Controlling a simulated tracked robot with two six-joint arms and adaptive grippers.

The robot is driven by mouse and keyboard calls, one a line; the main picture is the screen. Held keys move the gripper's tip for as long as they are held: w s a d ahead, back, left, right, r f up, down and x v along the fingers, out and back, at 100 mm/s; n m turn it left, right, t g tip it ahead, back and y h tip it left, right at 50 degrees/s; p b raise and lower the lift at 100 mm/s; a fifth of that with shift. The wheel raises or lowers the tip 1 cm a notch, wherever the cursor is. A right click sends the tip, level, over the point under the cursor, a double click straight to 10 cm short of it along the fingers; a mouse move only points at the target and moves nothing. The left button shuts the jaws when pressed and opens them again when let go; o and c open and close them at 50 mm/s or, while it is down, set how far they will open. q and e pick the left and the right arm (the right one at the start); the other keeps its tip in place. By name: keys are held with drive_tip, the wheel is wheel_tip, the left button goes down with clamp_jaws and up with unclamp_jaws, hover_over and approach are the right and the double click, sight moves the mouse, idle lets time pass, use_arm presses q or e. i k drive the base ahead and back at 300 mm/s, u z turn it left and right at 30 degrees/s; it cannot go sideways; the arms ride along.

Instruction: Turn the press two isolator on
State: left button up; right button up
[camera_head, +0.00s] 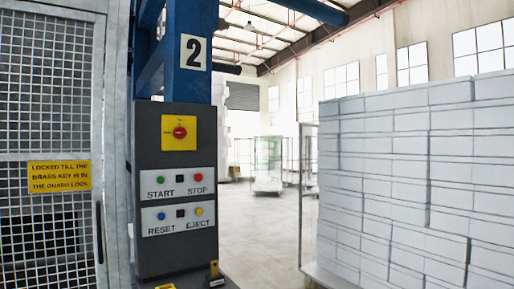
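The press two isolator is a red rotary knob (180,132) on a yellow plate, near the top of a dark grey control panel (150,250). A "2" sign (194,52) is on the blue column above it. The knob's marks are too small to read, so I cannot tell its setting. Below it are a START and STOP button row (177,181) and a RESET and EJECT row (179,218). Neither of my grippers is in view.
A mesh guard door (45,110) with a yellow notice (59,177) about a brass key stands left of the panel. A small brass-coloured part (214,269) is at the panel's foot. A tall stack of white blocks (400,170) stands at the right. The floor between (265,225) is clear.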

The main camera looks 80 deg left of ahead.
sight(179, 133)
drive_tip(key=z, duration=0.2)
drive_tip(key=i, duration=0.2)
drive_tip(key=u, duration=2.5)
drive_tip(key=i, duration=0.15)
drive_tip(key=u, duration=1.15)
drive_tip(key=k, duration=0.5)
drive_tip(key=u, duration=0.45)
drive_tip(key=i, duration=1.55)
drive_tip(key=z, duration=0.45)
